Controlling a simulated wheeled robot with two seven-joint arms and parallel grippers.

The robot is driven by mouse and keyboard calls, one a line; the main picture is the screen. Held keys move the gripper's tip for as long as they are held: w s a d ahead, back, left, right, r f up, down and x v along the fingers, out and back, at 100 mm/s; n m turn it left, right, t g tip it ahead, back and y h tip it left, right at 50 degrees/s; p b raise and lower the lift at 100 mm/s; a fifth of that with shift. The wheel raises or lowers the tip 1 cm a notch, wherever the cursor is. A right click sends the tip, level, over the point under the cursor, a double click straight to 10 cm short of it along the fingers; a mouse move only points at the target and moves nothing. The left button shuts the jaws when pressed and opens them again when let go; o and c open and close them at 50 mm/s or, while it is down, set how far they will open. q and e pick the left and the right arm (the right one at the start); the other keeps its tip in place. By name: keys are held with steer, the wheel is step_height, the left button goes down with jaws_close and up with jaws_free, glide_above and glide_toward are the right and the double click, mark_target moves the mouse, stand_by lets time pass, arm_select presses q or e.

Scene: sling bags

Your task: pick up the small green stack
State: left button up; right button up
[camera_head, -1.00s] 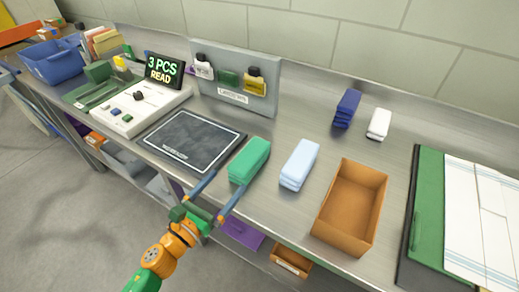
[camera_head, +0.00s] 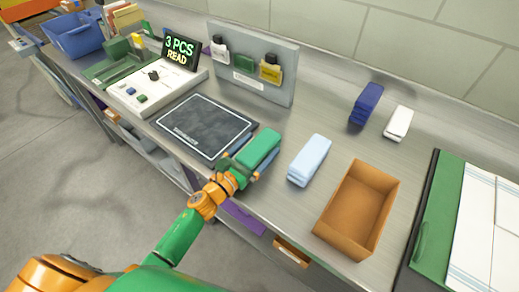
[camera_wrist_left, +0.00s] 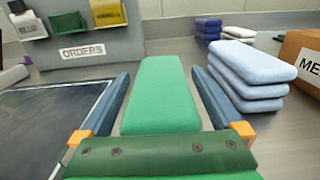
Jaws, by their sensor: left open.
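The small green stack (camera_head: 258,148) lies on the metal bench, just right of the dark pad. It also shows in the left wrist view (camera_wrist_left: 160,95), lengthwise between my fingers. My left gripper (camera_head: 256,160) is open, with one blue finger on each side of the stack. In the left wrist view my left gripper (camera_wrist_left: 160,80) shows narrow gaps between the fingers and the stack's sides. The stack's near end is partly hidden by the gripper in the head view. My right gripper is not in view.
A light blue stack (camera_head: 309,160) stands close on the right, with an open orange box (camera_head: 353,235) beyond. A dark blue stack (camera_head: 366,103) and a white stack (camera_head: 399,123) lie farther back. The dark pad (camera_head: 205,126) is on the left, below the grey orders board (camera_head: 280,84).

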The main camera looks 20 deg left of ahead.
arm_select(q)
steer(key=shift+s, duration=0.1)
steer(key=c, duration=1.4)
steer(key=shift+r, duration=0.1)
